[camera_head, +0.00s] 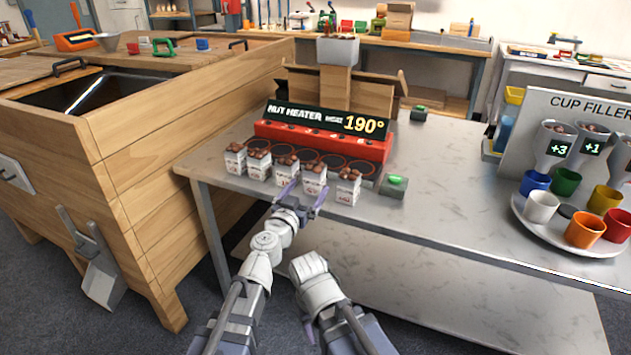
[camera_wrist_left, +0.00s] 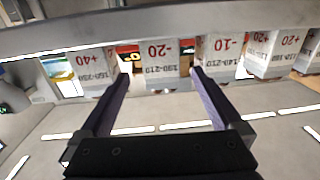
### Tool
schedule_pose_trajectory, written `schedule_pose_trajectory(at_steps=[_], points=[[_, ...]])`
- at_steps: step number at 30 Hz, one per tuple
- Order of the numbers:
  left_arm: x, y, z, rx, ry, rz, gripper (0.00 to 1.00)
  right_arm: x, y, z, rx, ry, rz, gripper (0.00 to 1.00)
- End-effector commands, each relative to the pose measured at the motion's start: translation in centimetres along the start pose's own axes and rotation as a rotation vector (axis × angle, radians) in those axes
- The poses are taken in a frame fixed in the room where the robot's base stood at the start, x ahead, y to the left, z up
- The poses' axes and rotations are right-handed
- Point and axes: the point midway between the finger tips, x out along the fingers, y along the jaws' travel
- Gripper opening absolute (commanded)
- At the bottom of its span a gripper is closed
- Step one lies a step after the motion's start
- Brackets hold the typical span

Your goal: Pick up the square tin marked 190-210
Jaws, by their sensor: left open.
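Several square white tins filled with chestnuts stand in a row at the table's front edge. The tin marked 190-210 (camera_wrist_left: 160,68) also reads -20 and appears upside down in the left wrist view. In the head view it is the second tin from the right (camera_head: 314,181). My left gripper (camera_head: 306,194) is open, with its purple fingers pointing at this tin. In the left wrist view the fingertips (camera_wrist_left: 160,74) lie to either side of it. I cannot tell how far they reach along its sides.
Neighbouring tins (camera_head: 286,172) and (camera_head: 348,188) stand close on both sides. The red nut heater (camera_head: 320,143), showing 190°, is behind the row. A green-buttoned box (camera_head: 394,187) is at the right. A wooden bin (camera_head: 200,110) stands left; coloured cups (camera_head: 566,181) stand far right.

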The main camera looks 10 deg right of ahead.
Motion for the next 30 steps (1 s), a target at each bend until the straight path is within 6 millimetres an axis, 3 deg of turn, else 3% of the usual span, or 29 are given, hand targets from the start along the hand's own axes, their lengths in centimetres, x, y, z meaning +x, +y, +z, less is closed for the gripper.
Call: schedule_pose_trajectory(at_steps=[2,11,19,27,30], points=[[1.2,0.0,0.0,0.0,0.0,0.001,1.0,0.0,0.0,0.0,0.0,0.0,0.0,0.5],[2.4,-0.1,0.1,0.0,0.0,0.002,1.0,0.1,0.0,0.0,0.0,0.0,0.0,0.5],[6.2,-0.2,0.3,0.0,0.0,0.001,1.0,0.3,0.0,0.0,0.0,0.0,0.001,0.5],[6.5,-0.2,0.3,-0.001,0.0,0.0,1.0,0.3,0.0,0.0,0.0,0.0,0.001,0.5],[6.4,-0.2,0.3,0.0,0.0,0.001,0.89,0.3,0.0,0.0,0.0,0.0,0.001,0.5]])
